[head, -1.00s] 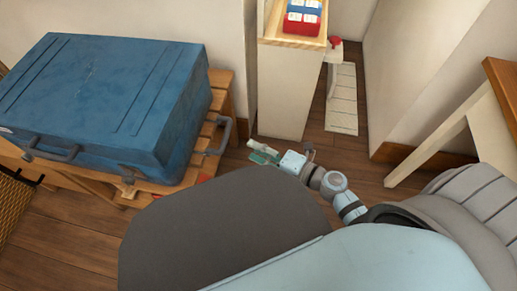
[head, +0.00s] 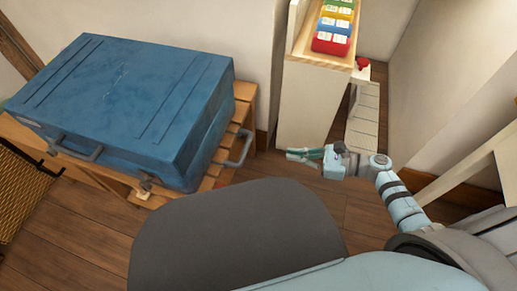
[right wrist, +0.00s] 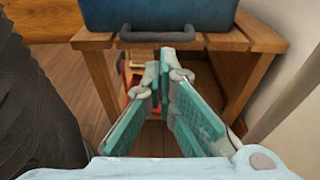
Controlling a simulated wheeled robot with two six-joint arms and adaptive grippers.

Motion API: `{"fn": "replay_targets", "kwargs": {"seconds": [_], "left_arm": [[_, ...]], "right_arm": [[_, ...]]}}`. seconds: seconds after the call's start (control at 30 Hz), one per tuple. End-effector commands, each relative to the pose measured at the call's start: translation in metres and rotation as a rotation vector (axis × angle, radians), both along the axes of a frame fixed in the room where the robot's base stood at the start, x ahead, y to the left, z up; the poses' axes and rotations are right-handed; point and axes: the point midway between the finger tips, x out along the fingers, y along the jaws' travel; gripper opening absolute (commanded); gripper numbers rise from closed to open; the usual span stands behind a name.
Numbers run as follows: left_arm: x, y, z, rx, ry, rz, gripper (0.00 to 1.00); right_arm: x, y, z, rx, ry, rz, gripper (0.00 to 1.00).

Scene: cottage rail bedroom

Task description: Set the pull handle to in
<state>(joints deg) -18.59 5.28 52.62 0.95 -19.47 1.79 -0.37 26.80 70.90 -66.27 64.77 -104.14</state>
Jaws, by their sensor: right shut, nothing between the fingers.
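A blue case (head: 125,100) lies flat on a wooden slatted stand. A grey U-shaped pull handle (head: 238,150) stands out from its right end. In the right wrist view the handle (right wrist: 157,36) spans the lower edge of the case (right wrist: 160,12), just beyond the fingertips. My right gripper (head: 292,154) is to the right of the handle, apart from it in the head view. Its teal-padded fingers (right wrist: 160,65) point at the handle and are shut with nothing between them. A second grey handle (head: 75,150) is on the case's long front side. My left gripper is out of view.
The wooden stand (head: 245,92) reaches out under the case. A pale shelf unit (head: 308,105) with coloured bins (head: 333,40) stands behind my right gripper. A wall is at right, with a white-legged table (head: 460,165) nearby. A woven basket (head: 22,190) is at left.

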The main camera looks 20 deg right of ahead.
Motion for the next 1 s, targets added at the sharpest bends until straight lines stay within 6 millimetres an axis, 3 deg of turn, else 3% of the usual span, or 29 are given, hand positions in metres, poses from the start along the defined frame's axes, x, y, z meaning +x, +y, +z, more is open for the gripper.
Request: {"fn": "replay_targets", "kwargs": {"seconds": [0.3,0.5,1.0], "left_arm": [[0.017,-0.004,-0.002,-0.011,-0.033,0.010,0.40],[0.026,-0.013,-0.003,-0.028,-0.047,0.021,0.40],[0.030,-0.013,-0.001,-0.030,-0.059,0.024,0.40]], "right_arm": [[0.036,0.057,-0.014,0.003,-0.001,-0.004,0.00],[0.053,0.084,-0.021,0.002,0.001,-0.005,0.00],[0.059,0.093,-0.022,0.000,0.002,-0.006,0.00]]}}
